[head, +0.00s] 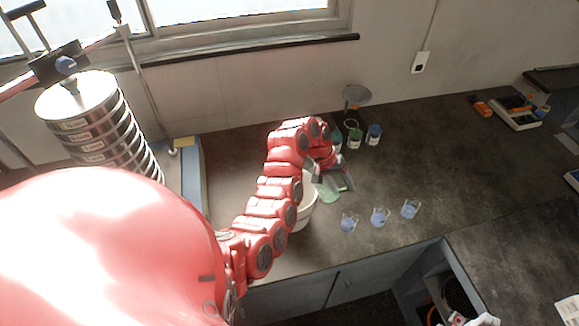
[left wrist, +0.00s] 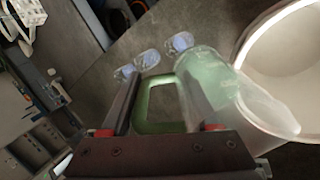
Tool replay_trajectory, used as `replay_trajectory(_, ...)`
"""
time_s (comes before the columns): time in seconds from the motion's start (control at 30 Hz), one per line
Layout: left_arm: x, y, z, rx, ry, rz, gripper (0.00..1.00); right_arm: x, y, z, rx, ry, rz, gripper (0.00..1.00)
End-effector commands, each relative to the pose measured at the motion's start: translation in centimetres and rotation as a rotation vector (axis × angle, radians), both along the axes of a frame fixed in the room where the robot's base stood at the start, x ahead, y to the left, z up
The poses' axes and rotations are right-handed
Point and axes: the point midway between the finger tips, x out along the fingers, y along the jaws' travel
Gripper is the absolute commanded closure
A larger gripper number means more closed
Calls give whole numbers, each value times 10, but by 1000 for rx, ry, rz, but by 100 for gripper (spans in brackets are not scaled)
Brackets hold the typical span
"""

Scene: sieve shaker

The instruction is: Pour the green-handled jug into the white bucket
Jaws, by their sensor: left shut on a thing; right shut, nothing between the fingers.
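The clear, greenish jug (head: 328,191) is in my left gripper (head: 333,173), beside the white bucket (head: 304,212) in the head view. In the left wrist view, the green handle (left wrist: 157,124) lies between the fingers, which are shut on it. There the jug body (left wrist: 235,100) reaches right, and its far end overlaps the wall of the bucket (left wrist: 262,85). I cannot tell how far the jug is tilted or whether anything flows. The arm hides part of the bucket, and its inside is only partly visible. My right gripper is not in view.
Several clear beakers with blue marks, such as one (head: 380,217), stand on the dark counter (head: 450,165) to the right. Dark jars (head: 355,138) stand behind the gripper. A sieve stack (head: 95,130) is at left, and a scale (head: 517,114) at far right.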

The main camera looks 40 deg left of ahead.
Motion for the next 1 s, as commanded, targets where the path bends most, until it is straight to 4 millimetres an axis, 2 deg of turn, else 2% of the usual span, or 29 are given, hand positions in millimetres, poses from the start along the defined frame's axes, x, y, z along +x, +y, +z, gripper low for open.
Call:
replay_trajectory(0.3,-5,15,19,-151,-54,2,100,0,0,0,0,0,0,100)
replay_trajectory(0.6,-8,20,20,-292,-103,1,100,0,0,1,0,0,0,100)
replay_trajectory(1.0,-8,23,20,-385,-143,-2,100,0,0,-13,0,0,0,100)
